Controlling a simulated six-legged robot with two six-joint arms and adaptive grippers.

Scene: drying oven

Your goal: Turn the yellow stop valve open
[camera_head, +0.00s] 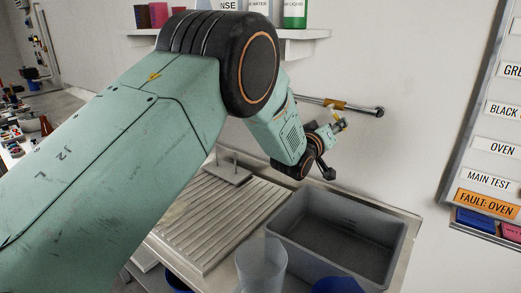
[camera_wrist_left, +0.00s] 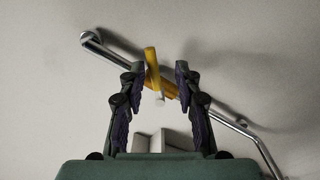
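The yellow stop valve (camera_wrist_left: 151,62) has a flat yellow lever and a brass-orange body on a chrome wall pipe (camera_wrist_left: 112,58). In the left wrist view the lever stands out across the slanting pipe. My left gripper (camera_wrist_left: 160,70) is open, with one dark finger on each side of the lever. A gap shows between the lever and the right finger; the left finger is closer, and I cannot tell if it touches. In the head view my left gripper (camera_head: 334,130) is small, just below the pipe, and partly hides the valve. My right gripper is not in view.
Below the pipe are a grey sink basin (camera_head: 275,214) and a ribbed draining board (camera_head: 190,238). A clear beaker (camera_head: 262,265) stands in front of the basin. A shelf (camera_head: 304,34) with bottles is above. A label board (camera_head: 462,110) hangs at the right.

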